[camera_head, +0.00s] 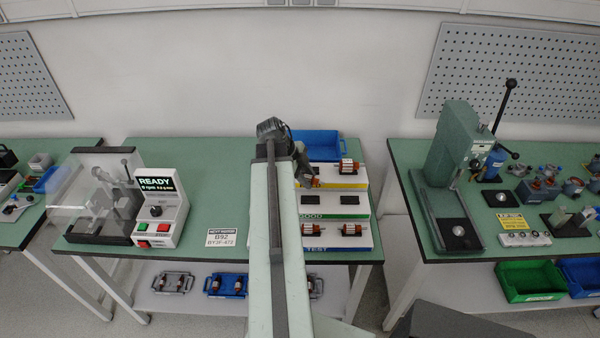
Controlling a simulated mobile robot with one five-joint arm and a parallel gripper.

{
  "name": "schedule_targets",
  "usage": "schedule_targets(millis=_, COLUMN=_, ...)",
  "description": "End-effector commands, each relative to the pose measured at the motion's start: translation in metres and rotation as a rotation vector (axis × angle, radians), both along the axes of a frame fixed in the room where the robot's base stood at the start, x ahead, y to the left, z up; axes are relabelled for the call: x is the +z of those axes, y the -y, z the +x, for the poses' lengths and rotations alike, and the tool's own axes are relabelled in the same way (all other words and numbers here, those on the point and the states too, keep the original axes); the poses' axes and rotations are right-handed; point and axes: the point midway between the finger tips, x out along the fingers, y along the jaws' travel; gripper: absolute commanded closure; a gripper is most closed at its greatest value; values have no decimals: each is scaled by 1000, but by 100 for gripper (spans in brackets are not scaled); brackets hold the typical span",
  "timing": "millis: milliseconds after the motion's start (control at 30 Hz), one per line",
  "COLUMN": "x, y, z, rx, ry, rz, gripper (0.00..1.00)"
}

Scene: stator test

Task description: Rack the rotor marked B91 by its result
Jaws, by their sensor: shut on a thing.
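My gripper (305,173) is at the rack's left side, near the yellow-edged top step, mostly hidden by my arm. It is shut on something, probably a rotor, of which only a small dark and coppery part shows. The stepped rack (356,212) has yellow, green and blue label strips; the green reads GOOD, the blue TEST. One rotor (349,166) lies on the top step. The GOOD step's visible right part is empty. Two rotors, one left (314,229) and one right (352,230), lie on the TEST step. I cannot read B91 anywhere.
A tester (160,210) with a clear cover stands left, its screen (156,185) showing READY. A white sign (221,238) reads B92. A blue bin (316,144) stands behind the rack. A green press (455,160) is on the right table, across a gap.

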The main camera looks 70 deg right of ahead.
Motion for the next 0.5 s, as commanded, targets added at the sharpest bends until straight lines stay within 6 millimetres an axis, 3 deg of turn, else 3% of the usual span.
schedule_targets(millis=167, x=2, y=1, z=-1, rx=14, ry=-5, rz=16, gripper=100)
schedule_targets(millis=500, x=13, y=-2, z=-4, rx=307, ry=-64, rz=290, gripper=100)
